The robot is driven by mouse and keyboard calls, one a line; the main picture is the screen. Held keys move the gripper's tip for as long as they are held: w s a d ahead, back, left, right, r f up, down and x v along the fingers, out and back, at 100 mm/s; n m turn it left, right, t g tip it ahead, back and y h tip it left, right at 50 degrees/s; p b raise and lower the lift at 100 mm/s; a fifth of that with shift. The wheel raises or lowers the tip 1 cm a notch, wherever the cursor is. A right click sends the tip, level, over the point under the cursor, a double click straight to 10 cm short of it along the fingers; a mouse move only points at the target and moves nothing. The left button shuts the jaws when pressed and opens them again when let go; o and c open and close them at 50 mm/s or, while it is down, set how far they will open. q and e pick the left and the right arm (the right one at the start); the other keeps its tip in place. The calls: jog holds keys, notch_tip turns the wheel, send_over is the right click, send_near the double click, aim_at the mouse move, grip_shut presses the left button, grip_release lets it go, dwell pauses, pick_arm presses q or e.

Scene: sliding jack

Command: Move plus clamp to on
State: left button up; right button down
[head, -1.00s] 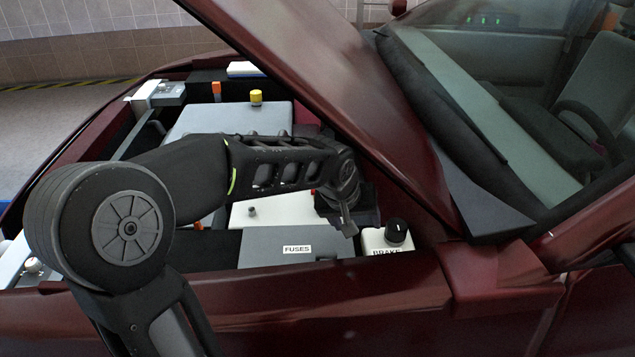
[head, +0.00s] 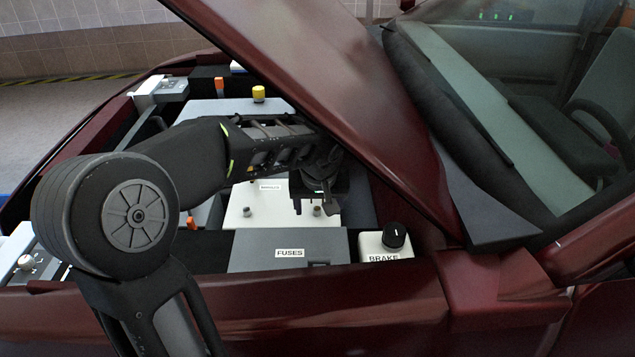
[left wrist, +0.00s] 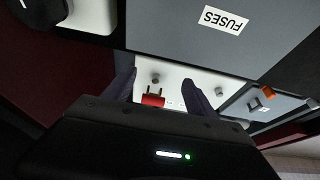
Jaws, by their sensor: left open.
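The plus clamp looks to be the small red piece with metal prongs (left wrist: 153,98) in the left wrist view. It shows between the two fingers of my open left gripper (left wrist: 158,80). I cannot tell whether either finger touches it. A metal post (left wrist: 155,77) shows just beyond its prongs. In the head view my left gripper (head: 312,205) hangs over the right part of the white battery (head: 265,210), fingers down. One post (head: 317,211) is near the fingertips and another (head: 247,212) is further left. The red clamp is hidden there. My right gripper is out of view.
The grey fuse box (head: 285,255) lies in front of the battery. The brake reservoir (head: 385,245) with its black cap is to the right. The raised dark red hood (head: 330,100) slopes close above my left wrist. A yellow cap (head: 258,94) stands at the back.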

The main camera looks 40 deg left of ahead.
pick_arm(q)
jog(key=w+a, duration=0.1)
jog(key=w, duration=0.1)
jog(key=w+a+p, duration=0.1)
jog(key=w+a, duration=0.3)
jog(key=shift+w+a+f, duration=0.1)
jog(key=shift+a+f, duration=0.1)
jog(key=shift+f, duration=0.1)
jog(key=shift+w+a+f, duration=0.3)
jog(key=shift+w, duration=0.25)
jog(key=shift+c, duration=0.4)
jog(key=shift+s+d, duration=0.1)
jog(key=shift+s, duration=0.25)
jog(key=c, duration=0.4)
grip_shut()
